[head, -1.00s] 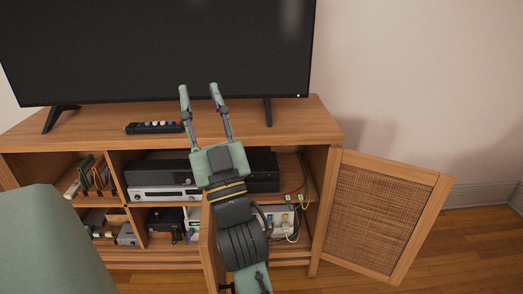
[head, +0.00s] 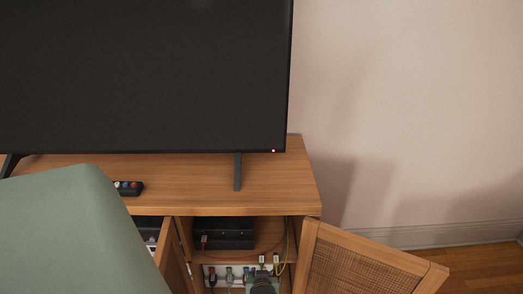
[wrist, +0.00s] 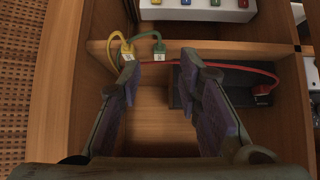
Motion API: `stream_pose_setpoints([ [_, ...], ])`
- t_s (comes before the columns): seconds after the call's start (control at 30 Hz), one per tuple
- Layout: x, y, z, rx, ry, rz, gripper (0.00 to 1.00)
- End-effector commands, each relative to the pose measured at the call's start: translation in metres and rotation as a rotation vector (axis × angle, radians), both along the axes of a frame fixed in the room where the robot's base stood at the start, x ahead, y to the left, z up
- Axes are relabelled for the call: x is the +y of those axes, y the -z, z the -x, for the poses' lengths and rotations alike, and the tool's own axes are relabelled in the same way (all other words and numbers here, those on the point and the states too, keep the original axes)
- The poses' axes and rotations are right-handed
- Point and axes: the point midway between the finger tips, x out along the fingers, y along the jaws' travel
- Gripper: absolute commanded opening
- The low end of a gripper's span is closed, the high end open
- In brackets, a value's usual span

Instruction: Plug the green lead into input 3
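My gripper (wrist: 160,68) is open and empty in the wrist view, its two fingers pointing at the cabinet's middle shelf. The green lead's plug (wrist: 159,46) has a white label and rests at the shelf edge, just beyond and between the fingertips, apart from them. Its green cable curves up and left. A yellow plug (wrist: 127,50) with a yellow lead sits beside it, near the left fingertip. The white input box (wrist: 200,10) has coloured marks along it and is cut off by the frame; it also shows in the head view (head: 208,267). I cannot tell which socket is input 3.
A black box (wrist: 222,92) lies on the shelf right of the fingers, with a red lead (wrist: 240,67) beside it. The open woven door (head: 352,270) stands right in the head view. The cabinet top (head: 200,185) and TV (head: 150,75) are above.

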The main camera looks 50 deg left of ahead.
Motion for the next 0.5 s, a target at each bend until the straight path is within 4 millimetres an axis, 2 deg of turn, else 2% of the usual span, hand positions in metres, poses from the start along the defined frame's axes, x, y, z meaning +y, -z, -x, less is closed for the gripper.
stream_pose_setpoints([
  [0.23, 0.002, 0.005, -0.002, 0.0, 0.0, 0.0, 0.32],
  [0.5, 0.015, 0.022, -0.012, 0.0, -0.001, -0.001, 0.32],
])
